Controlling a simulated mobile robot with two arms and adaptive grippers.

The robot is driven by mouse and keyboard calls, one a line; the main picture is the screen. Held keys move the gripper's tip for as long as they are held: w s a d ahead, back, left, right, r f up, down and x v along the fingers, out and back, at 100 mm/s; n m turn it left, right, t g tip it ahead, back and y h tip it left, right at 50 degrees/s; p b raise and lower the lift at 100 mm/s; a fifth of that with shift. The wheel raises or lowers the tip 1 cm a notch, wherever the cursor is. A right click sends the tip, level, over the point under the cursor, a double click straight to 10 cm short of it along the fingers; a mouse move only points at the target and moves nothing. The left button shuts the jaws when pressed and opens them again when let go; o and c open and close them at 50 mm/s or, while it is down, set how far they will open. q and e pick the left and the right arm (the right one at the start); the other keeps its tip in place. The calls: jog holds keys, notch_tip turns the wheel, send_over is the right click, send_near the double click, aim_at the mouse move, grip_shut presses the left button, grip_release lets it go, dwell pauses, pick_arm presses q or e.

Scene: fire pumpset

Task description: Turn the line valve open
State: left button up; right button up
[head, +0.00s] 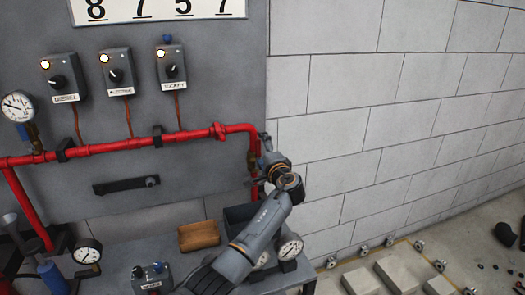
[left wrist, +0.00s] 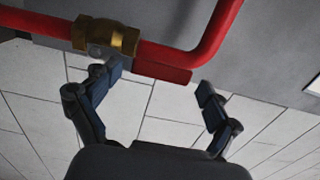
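The line valve has a brass body (left wrist: 106,37) on the red pipe, seen at the upper left of the left wrist view. A flat red lever (left wrist: 162,71) extends from it, looking roughly parallel to that stretch of pipe. My left gripper (left wrist: 159,78) is open, its dark fingertips apart on either side of the lever. Contact with the lever cannot be told. In the head view, the left gripper (head: 263,158) is beside the pipe's downward leg at the panel's right edge, mostly covering the valve. My right gripper is not in view.
The red pipe (head: 110,147) runs across the grey panel, below several switch boxes (head: 115,70). A pressure gauge (head: 17,106) is at the left. A brown tray (head: 198,236) rests on the bench below. The block wall (head: 400,100) at right is bare.

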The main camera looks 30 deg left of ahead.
pick_arm(q)
jog(key=v, duration=1.2)
dwell(0.3)
